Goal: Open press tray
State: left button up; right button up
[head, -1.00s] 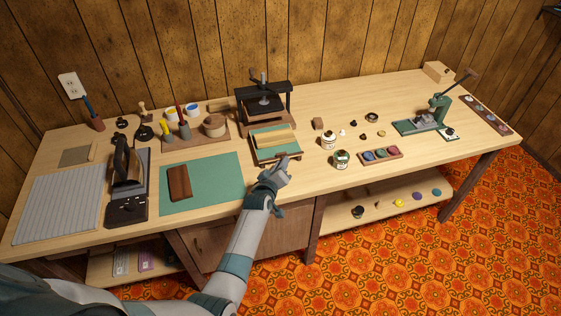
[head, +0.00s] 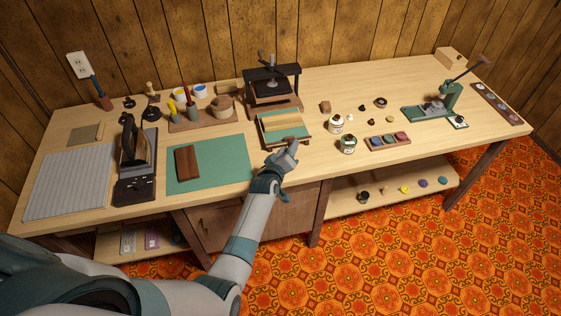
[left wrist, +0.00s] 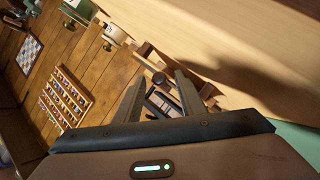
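The black press (head: 272,84) stands at the back of the bench on a brown wooden base. Its tray (head: 263,138), with a green top and pale wooden strips on it, lies in front of the press, towards the bench's front edge. My left gripper (head: 291,148) is at the tray's front edge; whether it touches the tray I cannot tell. In the left wrist view its two dark fingers (left wrist: 158,84) stand apart, with nothing clearly held between them. My right gripper is not in view.
A green mat (head: 228,168) with a brown block lies left of the tray. Small jars (head: 348,144) and a paint tray (head: 387,141) stand close to the right. A green lever press (head: 436,103) is farther right.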

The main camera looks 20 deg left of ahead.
pick_arm(q)
jog(key=b+v, duration=0.2)
jog(key=v, duration=1.5)
jog(key=shift+s+d, duration=0.1)
jog(key=s+d+f+m+g, duration=0.2)
jog(key=s+f, duration=0.3)
jog(key=f, duration=0.6)
jog(key=s+d+f+m+g+h+b, duration=0.15)
jog(key=s+f, duration=0.45)
jog(key=f, duration=0.6)
jog(key=s+d+f+m+g, duration=0.1)
jog(key=s+f+m+g, duration=0.3)
jog(key=f, duration=0.7)
jog(key=s+a+f+m+g, duration=0.1)
jog(key=s+f, duration=0.5)
jog(key=s, duration=0.6)
jog(key=s+a+f+m+g+y, duration=0.1)
jog(key=s+a+f+m+g, duration=0.1)
jog(key=s+f, duration=0.5)
jog(key=s+a+f+m+g+b, duration=0.1)
jog(key=s+a+f+g, duration=0.2)
jog(key=s, duration=1.6)
notch_tip(320, 180, down, 4)
jog(key=shift+a+r, duration=0.1)
jog(key=shift+a, duration=0.55)
jog(key=shift+m, duration=0.25)
